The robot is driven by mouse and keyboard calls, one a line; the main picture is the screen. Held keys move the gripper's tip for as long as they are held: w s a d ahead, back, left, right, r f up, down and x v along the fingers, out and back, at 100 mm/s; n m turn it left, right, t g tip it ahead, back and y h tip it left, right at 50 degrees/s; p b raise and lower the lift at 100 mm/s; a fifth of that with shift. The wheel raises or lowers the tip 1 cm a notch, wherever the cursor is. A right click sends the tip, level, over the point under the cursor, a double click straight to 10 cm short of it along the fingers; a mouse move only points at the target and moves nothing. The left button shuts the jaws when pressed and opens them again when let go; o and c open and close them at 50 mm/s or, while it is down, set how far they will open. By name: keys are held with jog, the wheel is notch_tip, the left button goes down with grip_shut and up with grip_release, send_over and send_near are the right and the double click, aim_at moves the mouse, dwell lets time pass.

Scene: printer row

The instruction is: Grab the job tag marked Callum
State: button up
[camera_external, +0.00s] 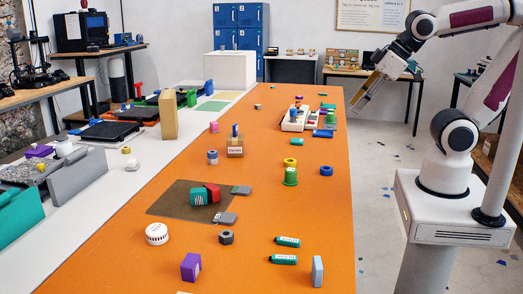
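I cannot read the name Callum on anything here; the lettering is too small. A brown block (235,151) near the middle of the orange table has a pale label with dark writing on its front. Two flat grey pieces, one at the mat's right edge (241,190) and one at its front corner (226,218), could be tags. My gripper (356,105) hangs in the air past the table's right edge, pointing down and left, apart from all these. Its finger gap is not clear.
A brown mat (170,205) carries red and teal blocks.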

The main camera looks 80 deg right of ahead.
jog(key=w+a+n+t, duration=0.1)
jog(key=w+n+t, duration=0.3)
jog(key=w, duration=1.3)
jog(key=w+a+f+n+y, duration=0.5)
jog(key=w+a+f+n, duration=0.2)
jog(key=w+a, duration=0.3)
jog(key=n+g+y, duration=0.8)
jog(key=g+y, duration=0.1)
jog(key=g, duration=0.4)
send_near(317, 272)
jog(key=shift+w+d+f, duration=0.45)
jog(key=shift+w+f, duration=0.05)
jog(key=shift+f, duration=0.15)
jog(key=shift+s+a+f+n, duration=0.1)
jog(key=shift+s+n, duration=0.2)
jog(key=shift+s, duration=0.35)
jog(key=shift+a, duration=0.1)
jog(key=shift+x, duration=1.2)
